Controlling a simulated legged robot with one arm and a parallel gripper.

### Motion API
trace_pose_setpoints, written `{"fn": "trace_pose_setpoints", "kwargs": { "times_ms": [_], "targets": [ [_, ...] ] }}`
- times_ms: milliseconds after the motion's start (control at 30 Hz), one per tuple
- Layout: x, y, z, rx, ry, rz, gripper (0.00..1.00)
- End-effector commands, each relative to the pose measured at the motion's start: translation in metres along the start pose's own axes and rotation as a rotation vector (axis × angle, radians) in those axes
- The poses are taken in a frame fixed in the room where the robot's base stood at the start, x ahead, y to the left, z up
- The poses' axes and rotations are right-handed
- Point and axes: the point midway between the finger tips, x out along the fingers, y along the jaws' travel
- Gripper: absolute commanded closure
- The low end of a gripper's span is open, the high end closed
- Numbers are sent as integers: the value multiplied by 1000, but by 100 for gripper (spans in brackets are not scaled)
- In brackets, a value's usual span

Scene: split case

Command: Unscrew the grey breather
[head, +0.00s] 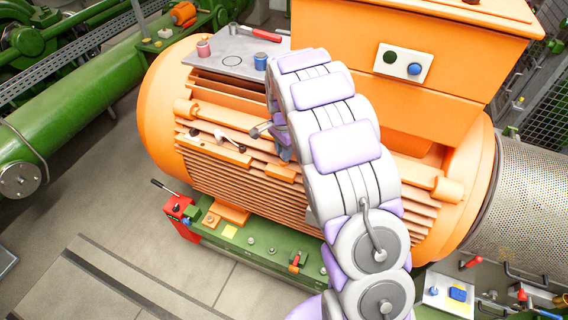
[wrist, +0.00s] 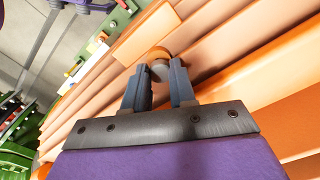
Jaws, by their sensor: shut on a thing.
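The grey breather (wrist: 160,71) is a small rounded grey piece between my fingertips in the wrist view. A round orange-brown part shows right behind it, against the orange ribbed motor casing (wrist: 215,52). My gripper (wrist: 160,78) is shut on the breather, with one blue-grey finger on each side. Whether its thread is still engaged cannot be seen. In the head view my arm reaches over the orange motor (head: 235,170), and its links mostly hide my gripper and the breather.
A grey plate (head: 235,50) on the motor carries spools and a red-handled tool. An orange box (head: 410,45) rises behind my arm. The green base (head: 262,250) runs below, with open floor at left.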

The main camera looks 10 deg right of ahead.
Motion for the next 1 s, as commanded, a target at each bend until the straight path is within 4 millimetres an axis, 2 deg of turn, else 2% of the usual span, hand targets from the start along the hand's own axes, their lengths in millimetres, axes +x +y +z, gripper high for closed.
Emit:
{"fn": "trace_pose_setpoints", "kwargs": {
  "times_ms": [1000],
  "targets": [
    [-42,0,0,0,0,-1,100]
  ]
}}
